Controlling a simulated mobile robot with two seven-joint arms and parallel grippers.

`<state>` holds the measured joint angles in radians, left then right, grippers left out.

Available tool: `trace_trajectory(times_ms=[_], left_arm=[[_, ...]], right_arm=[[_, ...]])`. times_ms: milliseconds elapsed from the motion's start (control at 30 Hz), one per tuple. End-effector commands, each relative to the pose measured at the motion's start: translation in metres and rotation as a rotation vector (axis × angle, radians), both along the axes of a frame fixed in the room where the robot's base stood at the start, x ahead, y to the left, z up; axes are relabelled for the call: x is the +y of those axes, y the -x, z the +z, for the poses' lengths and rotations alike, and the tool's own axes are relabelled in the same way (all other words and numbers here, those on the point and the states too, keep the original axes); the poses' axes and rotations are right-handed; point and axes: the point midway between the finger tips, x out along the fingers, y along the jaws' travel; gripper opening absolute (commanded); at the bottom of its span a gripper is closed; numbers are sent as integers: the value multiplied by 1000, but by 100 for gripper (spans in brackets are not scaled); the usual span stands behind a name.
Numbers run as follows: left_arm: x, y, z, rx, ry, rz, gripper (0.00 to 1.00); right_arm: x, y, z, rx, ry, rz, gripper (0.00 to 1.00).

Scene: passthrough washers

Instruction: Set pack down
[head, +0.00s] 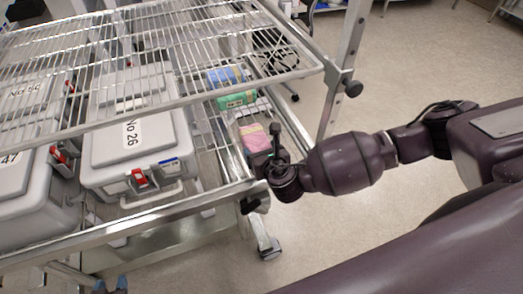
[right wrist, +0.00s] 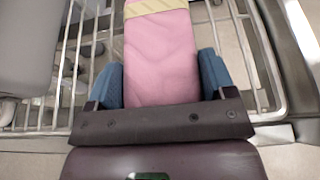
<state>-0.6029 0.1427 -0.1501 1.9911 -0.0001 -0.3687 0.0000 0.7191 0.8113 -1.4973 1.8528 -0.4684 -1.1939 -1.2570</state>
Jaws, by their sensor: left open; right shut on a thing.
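A pink pack with a pale yellow band (head: 255,137) is at the right end of the lower wire shelf, beside the grey boxes. In the right wrist view the pack (right wrist: 160,60) lies between the two blue fingers. My right gripper (head: 263,158) is shut on its near end; the gripper also shows in the right wrist view (right wrist: 160,78). The pack is at or just above the shelf wires; I cannot tell if it touches them. My left gripper (head: 110,287) is open at the bottom edge, with only its blue fingertips showing.
A green pack (head: 236,99) and a blue pack (head: 227,76) lie behind the pink one. A grey box labelled No 26 (head: 110,150) stands to the left. An upper wire shelf (head: 200,60) hangs above. The cart post (head: 345,60) stands to the right.

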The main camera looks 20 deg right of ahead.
Motion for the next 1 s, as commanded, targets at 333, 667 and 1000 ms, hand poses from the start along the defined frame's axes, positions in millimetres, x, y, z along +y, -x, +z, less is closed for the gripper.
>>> trace_trajectory(times_ms=[333, 667, 1000], left_arm=[[0, 1, -1, 3, 1, 1, 43], [0, 0, 0, 1, 0, 0, 43], [-1, -4, 6, -7, 1, -1, 43]], right_arm=[[0, 0, -1, 0, -1, 1, 89], [0, 0, 0, -1, 0, 0, 100], [-1, 40, 18, 2, -2, 0, 100]])
